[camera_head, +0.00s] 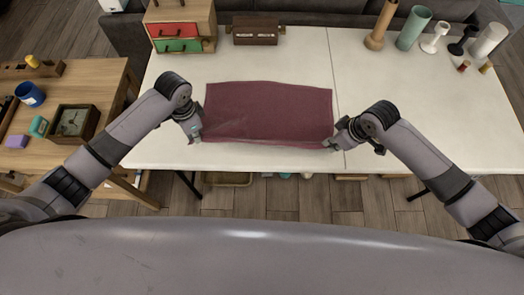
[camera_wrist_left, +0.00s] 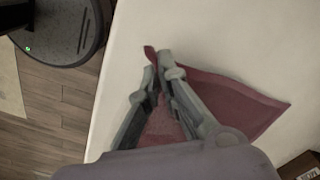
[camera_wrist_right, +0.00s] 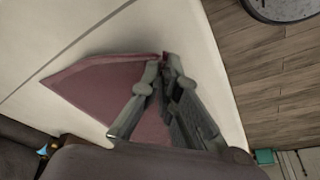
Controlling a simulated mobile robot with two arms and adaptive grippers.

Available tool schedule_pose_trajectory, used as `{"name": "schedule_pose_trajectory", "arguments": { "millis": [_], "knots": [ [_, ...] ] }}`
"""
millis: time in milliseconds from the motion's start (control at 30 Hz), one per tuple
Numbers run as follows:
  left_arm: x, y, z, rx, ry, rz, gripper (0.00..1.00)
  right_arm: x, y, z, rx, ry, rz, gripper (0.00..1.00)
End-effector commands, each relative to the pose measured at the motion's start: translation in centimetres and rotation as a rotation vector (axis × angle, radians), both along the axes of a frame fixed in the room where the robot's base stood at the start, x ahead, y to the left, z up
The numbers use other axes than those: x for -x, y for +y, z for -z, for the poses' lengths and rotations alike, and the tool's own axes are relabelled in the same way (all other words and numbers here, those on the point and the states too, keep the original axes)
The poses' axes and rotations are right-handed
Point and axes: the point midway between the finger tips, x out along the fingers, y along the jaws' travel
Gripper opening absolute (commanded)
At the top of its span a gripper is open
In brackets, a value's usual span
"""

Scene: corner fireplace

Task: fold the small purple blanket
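The small purple blanket (camera_head: 268,112) lies spread as a flat rectangle on the white table (camera_head: 300,55). Its near edge runs close to the table's front edge. My left gripper (camera_head: 196,134) is at the blanket's near left corner. In the left wrist view its fingers (camera_wrist_left: 160,72) are closed together on the blanket's edge (camera_wrist_left: 235,100), with a bit of cloth sticking out past the tips. My right gripper (camera_head: 332,143) is at the near right corner. In the right wrist view its fingers (camera_wrist_right: 160,65) are closed on the blanket's edge (camera_wrist_right: 95,85).
A wooden box with red and green drawers (camera_head: 180,30) and a brown case (camera_head: 255,30) stand behind the blanket. Several vases and candle holders (camera_head: 413,28) stand at the back right. A wooden side table (camera_head: 95,85) is at left.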

Motion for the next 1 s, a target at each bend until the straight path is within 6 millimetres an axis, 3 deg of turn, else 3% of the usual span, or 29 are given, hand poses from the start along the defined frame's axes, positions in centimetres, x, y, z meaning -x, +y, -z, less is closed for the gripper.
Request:
{"name": "schedule_pose_trajectory", "arguments": {
  "millis": [267,1000],
  "knots": [
    [-0.3,-0.2,-2.1,-0.002,-0.015,0.007,0.0,-0.3,0.0,-2.1,0.014,-0.007,-0.007,0.0],
    [-2.2,-1.8,-12.9,-0.009,-0.123,0.065,0.0,-2.2,0.0,-12.8,0.111,-0.051,-0.064,0.0]
  ]
}}
